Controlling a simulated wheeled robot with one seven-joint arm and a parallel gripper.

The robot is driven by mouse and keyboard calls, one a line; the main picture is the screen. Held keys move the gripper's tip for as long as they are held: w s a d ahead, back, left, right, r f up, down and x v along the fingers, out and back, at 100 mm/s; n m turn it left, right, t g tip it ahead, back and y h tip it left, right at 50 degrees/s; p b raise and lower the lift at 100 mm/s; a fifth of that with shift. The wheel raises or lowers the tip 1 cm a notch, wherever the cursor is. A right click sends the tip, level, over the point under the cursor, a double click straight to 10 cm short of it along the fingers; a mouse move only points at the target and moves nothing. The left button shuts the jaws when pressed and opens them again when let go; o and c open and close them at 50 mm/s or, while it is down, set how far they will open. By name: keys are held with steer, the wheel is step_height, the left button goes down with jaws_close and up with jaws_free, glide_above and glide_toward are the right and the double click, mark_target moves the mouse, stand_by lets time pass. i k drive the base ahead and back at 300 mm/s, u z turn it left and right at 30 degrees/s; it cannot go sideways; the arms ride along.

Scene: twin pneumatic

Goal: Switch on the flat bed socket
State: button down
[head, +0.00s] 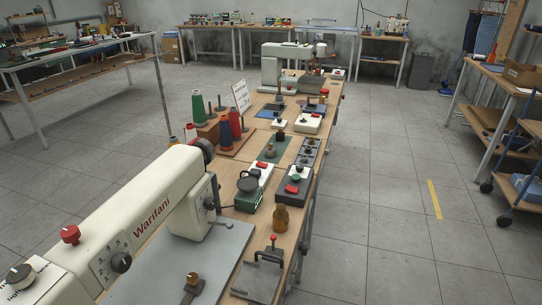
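A large cream sewing machine (150,212) lettered "Warifani" fills the lower left. Its grey flat bed (190,262) extends toward the bench front. A second pale machine (284,64) stands at the far end of the bench. A white box with a red switch (262,173) sits beyond the near machine's head. Another white box with a red part (308,123) lies further back, and a small pale box with red (338,73) is near the far machine. I cannot tell which is the flat bed socket or whether any switch is on. My gripper is not in view.

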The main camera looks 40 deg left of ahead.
mark_target(259, 164)
steer(key=i, duration=1.75)
steer(key=u, duration=3.55)
